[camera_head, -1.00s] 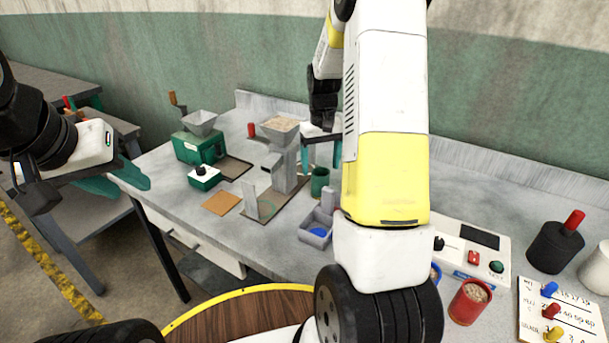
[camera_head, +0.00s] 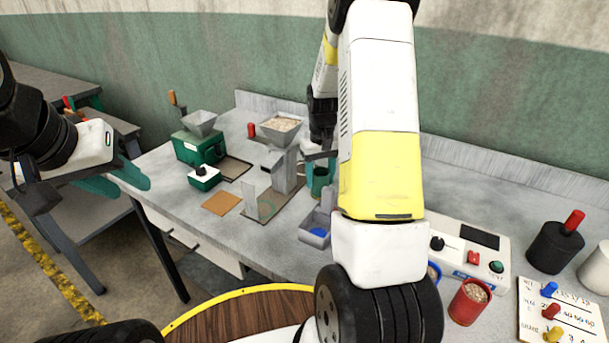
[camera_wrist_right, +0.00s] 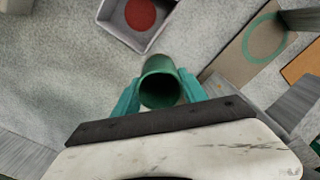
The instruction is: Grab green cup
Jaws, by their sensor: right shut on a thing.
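The green cup (camera_head: 318,183) stands on the grey table behind the grey tray, partly hidden by my right arm and gripper. In the right wrist view the cup (camera_wrist_right: 160,84) sits between the two teal fingers of my right gripper (camera_wrist_right: 161,98), one finger on each side, with its dark opening toward the camera. My right gripper is shut on the cup. My left gripper (camera_head: 118,184), with teal fingers, is at the left, away from the cup and in front of the table; its finger gap is not clear.
A grey mill with a grain hopper (camera_head: 284,160) stands left of the cup, close to my right gripper. A grey tray (camera_head: 315,228) is in front of the cup. A green mill (camera_head: 198,148) stands farther left. A red cup (camera_head: 470,302) and a control box (camera_head: 470,248) are at the right.

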